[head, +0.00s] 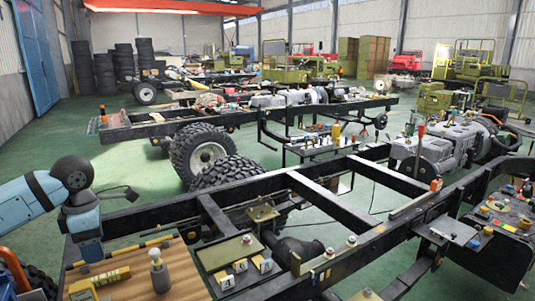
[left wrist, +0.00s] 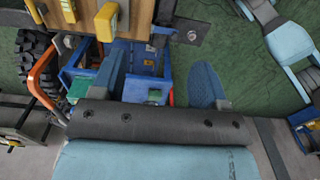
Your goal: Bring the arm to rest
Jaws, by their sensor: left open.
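My left arm comes in from the left in the head view, bends at a dark joint and hangs down beside the front corner of the chassis frame (head: 215,215). My left gripper shows at the end of that arm (head: 90,257), by the wooden board's left edge. In the left wrist view my left gripper (left wrist: 158,80) has its two fingers wide apart with nothing held between them. A blue crate (left wrist: 145,60) lies below and beyond them. My right gripper is in neither view.
An orange curved tube (left wrist: 42,75) and a tyre (left wrist: 35,50) are near the crate. Green floor (head: 120,165) is open behind the frame.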

